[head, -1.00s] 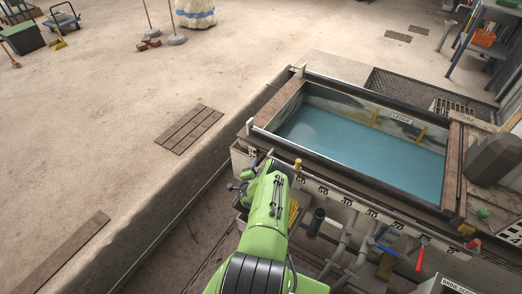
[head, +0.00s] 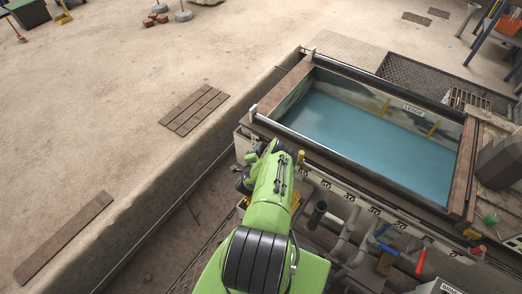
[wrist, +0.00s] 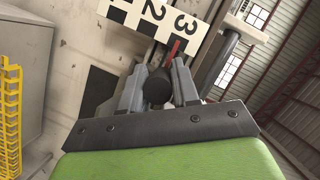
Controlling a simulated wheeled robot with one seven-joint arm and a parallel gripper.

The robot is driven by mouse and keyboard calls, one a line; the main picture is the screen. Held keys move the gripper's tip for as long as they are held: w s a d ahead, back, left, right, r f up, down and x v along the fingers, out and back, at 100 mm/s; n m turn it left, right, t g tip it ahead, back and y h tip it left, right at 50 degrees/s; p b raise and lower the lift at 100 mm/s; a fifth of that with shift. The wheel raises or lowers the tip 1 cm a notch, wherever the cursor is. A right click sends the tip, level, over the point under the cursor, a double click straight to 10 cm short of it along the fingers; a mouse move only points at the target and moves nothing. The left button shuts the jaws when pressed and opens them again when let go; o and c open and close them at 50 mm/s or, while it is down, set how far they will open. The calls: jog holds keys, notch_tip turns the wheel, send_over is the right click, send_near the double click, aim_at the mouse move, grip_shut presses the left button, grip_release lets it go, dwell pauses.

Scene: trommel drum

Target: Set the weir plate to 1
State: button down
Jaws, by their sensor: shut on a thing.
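In the wrist view my gripper (wrist: 160,82) has its two grey fingers closed around a dark round knob (wrist: 157,88). Just beyond the knob is a white scale plate (wrist: 150,18) with black numbers; 2 and 3 are readable. A thin red pointer (wrist: 174,47) lies by the scale, on the side of the 3. In the head view my gripper (head: 243,178) is at the near left corner of the blue water tank (head: 370,135). The knob and scale cannot be made out there. The weir plate itself cannot be told apart.
Pipes (head: 345,235) and a red-handled valve (head: 420,262) run along the tank's near side, right of my arm. A yellow ladder-like piece (wrist: 11,115) and a grey box (wrist: 25,55) stand left in the wrist view. Open sandy ground (head: 110,110) lies left of the trench.

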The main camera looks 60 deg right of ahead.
notch_tip(320, 180, down, 8)
jog(key=b, duration=0.6)
jog(key=shift+b, duration=0.3)
jog(key=shift+a+f, duration=0.1)
jog(key=shift+f, duration=0.05)
jog(key=c, duration=0.9)
grip_release()
